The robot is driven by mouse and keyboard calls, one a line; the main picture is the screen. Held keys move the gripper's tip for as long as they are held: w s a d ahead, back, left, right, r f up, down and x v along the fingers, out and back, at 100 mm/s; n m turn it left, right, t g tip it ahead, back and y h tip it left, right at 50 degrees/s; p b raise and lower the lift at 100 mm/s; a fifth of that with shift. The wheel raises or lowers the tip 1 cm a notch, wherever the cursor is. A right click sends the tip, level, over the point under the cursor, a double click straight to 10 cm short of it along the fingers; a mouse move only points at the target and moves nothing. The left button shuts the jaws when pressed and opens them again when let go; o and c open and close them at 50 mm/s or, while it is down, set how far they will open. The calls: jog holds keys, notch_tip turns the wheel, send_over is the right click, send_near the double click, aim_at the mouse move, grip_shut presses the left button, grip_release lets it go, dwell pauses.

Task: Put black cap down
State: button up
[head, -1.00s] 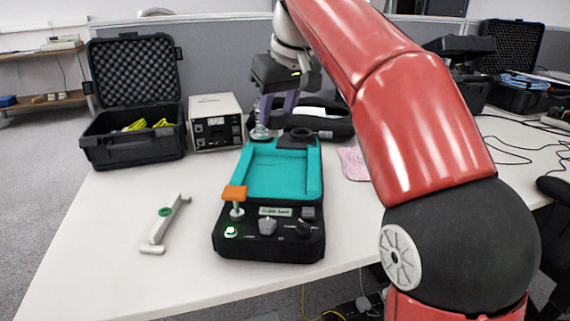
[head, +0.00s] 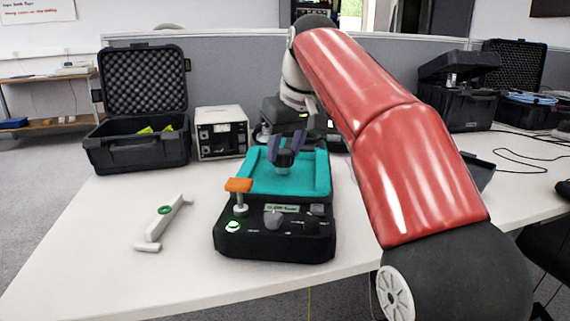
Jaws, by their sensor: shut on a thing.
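The unit's front has an orange-topped post (head: 238,186), a green-lit button and dark knobs. My gripper and wrist hide part of the unit's back edge.
A grey bracket with a green ring (head: 164,211) lies on the white table left of the unit. An open black case (head: 137,143) and a grey instrument box (head: 221,133) stand behind. More black cases (head: 458,104) are at the back right. The table's front left is clear.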

jog(key=shift+f, duration=0.2)
jog(key=shift+f, duration=0.2)
jog(key=o, duration=1)
jog(key=p+v, duration=0.5)
jog(key=v, duration=0.7)
jog(key=shift+s+r, duration=0.1)
jog(key=shift+r, duration=0.05)
